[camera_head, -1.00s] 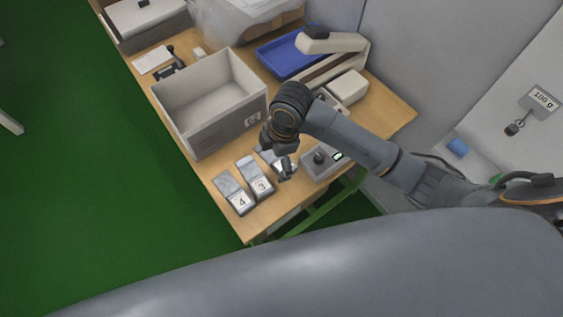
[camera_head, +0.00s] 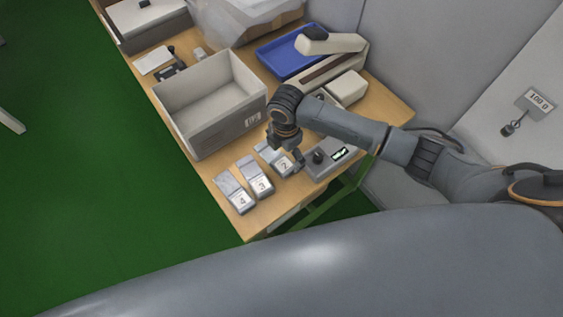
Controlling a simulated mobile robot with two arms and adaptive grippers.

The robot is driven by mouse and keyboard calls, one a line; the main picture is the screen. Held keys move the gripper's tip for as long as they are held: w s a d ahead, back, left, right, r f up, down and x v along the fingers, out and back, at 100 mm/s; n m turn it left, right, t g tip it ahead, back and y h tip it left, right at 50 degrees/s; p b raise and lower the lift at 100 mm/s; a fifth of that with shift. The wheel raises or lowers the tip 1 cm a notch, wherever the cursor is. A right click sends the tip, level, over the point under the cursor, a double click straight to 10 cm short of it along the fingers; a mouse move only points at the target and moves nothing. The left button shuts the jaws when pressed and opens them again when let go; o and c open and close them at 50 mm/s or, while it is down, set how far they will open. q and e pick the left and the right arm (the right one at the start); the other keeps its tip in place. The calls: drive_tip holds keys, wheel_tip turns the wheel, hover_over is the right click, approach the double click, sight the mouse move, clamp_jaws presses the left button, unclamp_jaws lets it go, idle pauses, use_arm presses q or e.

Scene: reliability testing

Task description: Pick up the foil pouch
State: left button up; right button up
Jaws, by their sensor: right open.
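Three silver foil pouches with numbered labels lie in a row near the front edge of the wooden table. The pouch marked 4 (camera_head: 238,199) is leftmost, the pouch marked 3 (camera_head: 261,184) is in the middle, and the pouch marked 2 (camera_head: 283,165) is at the right. My right gripper (camera_head: 293,158) points down over the upper right side of the pouch marked 2 and hides part of it. The gripper is open; I cannot tell whether it touches the pouch. My left gripper is not in view.
A grey box device with a black knob and lit display (camera_head: 331,157) stands close right of the gripper. An open grey bin (camera_head: 205,128) stands behind the pouches. A blue tray (camera_head: 284,57) and a beige sealer-like device (camera_head: 331,44) are farther back.

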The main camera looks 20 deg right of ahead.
sight(284, 164)
drive_tip(key=f, duration=0.3)
drive_tip(key=f+p, duration=0.1)
drive_tip(key=f, duration=0.1)
drive_tip(key=shift+a, duration=0.25)
drive_tip(key=shift+c, duration=0.3)
drive_tip(key=c, duration=1.1)
drive_tip(key=shift+r, duration=0.1)
drive_tip(key=shift+c, duration=0.2)
